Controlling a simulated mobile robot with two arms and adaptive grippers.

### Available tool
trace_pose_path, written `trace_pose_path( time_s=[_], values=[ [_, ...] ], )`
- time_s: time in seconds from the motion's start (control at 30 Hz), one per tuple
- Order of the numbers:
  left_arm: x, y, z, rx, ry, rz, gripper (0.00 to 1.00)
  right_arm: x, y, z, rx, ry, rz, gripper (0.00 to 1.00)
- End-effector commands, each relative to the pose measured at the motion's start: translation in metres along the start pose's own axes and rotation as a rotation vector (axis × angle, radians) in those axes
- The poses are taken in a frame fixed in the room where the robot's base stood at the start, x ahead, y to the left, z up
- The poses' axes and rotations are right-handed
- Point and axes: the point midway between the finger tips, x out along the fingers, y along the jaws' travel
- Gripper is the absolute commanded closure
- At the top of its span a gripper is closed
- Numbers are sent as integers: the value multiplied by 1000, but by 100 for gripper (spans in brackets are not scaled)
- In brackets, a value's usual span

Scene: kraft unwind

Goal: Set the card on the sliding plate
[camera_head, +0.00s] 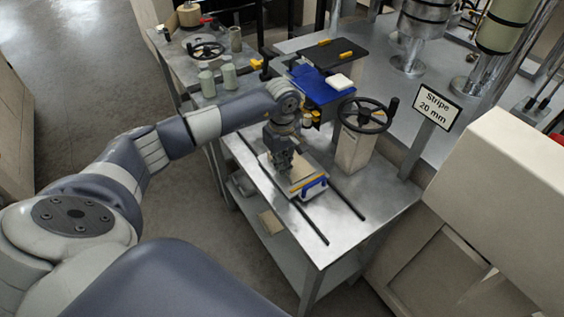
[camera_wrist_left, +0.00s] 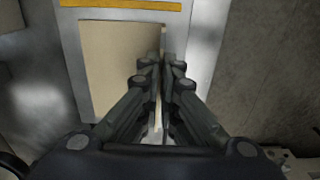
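The sliding plate (camera_head: 316,176) is a pale plate with a yellow stripe, lying on the metal bench; its pale surface also shows in the left wrist view (camera_wrist_left: 75,75). The tan card (camera_wrist_left: 118,65) shows flat-looking over that plate in the wrist view. My left gripper (camera_head: 288,175) points down at the plate. In the wrist view its fingers (camera_wrist_left: 163,75) are close together around a thin pale upright strip at the card's right edge. The fingers hide part of this edge, and I cannot tell if the card fully touches the plate. My right gripper is not in view.
Two dark rails (camera_head: 345,201) run along the bench. A black handwheel (camera_head: 367,114) on a beige post stands behind the plate. A sign reading "Stripe 20 mm" (camera_head: 437,105) stands at right. A tan piece (camera_head: 270,222) lies on the lower shelf.

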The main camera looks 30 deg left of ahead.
Motion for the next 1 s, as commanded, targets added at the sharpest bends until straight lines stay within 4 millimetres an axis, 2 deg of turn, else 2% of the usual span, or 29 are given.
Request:
trace_pose_path(
  time_s=[0.33, 0.43, 0.8, 0.87, 1.0],
  values=[
    [5, 0, 0, 0, 1, 2, 100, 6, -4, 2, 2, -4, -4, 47],
    [2, 0, 0, 0, 0, 2, 75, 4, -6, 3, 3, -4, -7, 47],
    [0, 0, 0, 0, 0, 2, 75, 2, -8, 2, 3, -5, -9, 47],
    [-3, 1, 0, 0, 0, 2, 75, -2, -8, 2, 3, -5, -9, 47],
    [-20, 2, -2, 0, 4, 8, 75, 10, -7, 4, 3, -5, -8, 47]
  ],
)
